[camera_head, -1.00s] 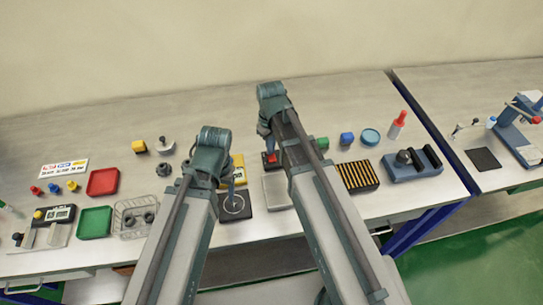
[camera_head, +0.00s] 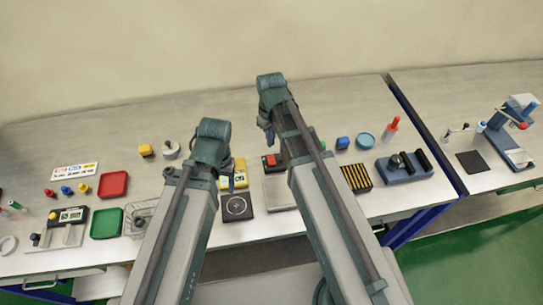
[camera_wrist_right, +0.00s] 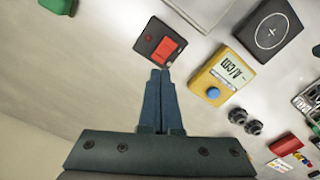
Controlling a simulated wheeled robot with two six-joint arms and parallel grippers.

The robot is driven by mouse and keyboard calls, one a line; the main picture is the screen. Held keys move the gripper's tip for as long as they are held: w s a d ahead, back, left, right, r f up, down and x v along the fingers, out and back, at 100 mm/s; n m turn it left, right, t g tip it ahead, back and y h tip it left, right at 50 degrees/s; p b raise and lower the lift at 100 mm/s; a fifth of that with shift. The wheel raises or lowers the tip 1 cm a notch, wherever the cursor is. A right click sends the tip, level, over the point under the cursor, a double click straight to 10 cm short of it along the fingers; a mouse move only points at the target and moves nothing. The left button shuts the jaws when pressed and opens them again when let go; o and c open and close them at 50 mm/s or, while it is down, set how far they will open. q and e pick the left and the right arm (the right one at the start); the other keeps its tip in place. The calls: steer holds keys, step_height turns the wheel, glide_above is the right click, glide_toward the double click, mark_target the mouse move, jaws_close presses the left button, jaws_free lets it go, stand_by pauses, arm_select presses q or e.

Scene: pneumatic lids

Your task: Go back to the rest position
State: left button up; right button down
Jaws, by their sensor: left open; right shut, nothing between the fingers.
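My right gripper (camera_head: 268,133) hangs above the back-middle of the bench in the head view. In the right wrist view its two fingers (camera_wrist_right: 158,75) are shut together with nothing between them. Their tips point toward a black box with a red rocker switch (camera_wrist_right: 165,51), apparently just apart from it. The red switch (camera_head: 270,160) also shows in the head view beside my right arm. My left gripper (camera_head: 228,179) is open and empty, over or in front of a yellow meter (camera_head: 240,173). Its fingers are small and partly hidden by the wrist.
A black plate with a ring (camera_head: 237,206) lies below the yellow meter. A red tray (camera_head: 113,184) and a green tray (camera_head: 106,224) lie left. A slotted black-and-yellow block (camera_head: 356,177) and a blue fixture (camera_head: 405,168) stand right. My forearms hide the middle front.

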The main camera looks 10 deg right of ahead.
stand_by(0.3)
arm_select(q)
step_height(320, 180, down, 3)
steer(key=b, duration=0.3)
steer(key=shift+f+b, duration=0.15)
steer(key=shift+b, duration=0.15)
arm_select(e)
steer(key=s+a+f, duration=0.1)
steer(key=s, duration=0.3)
steer(key=s+a+f+m, duration=0.1)
steer(key=s+a, duration=0.1)
steer(key=s, duration=0.3)
steer(key=s+a+f+m+h, duration=0.1)
steer(key=s+a, duration=0.1)
steer(key=s, duration=0.3)
steer(key=shift+a+f, duration=0.1)
steer(key=shift+a, duration=0.1)
steer(key=shift+w, duration=0.1)
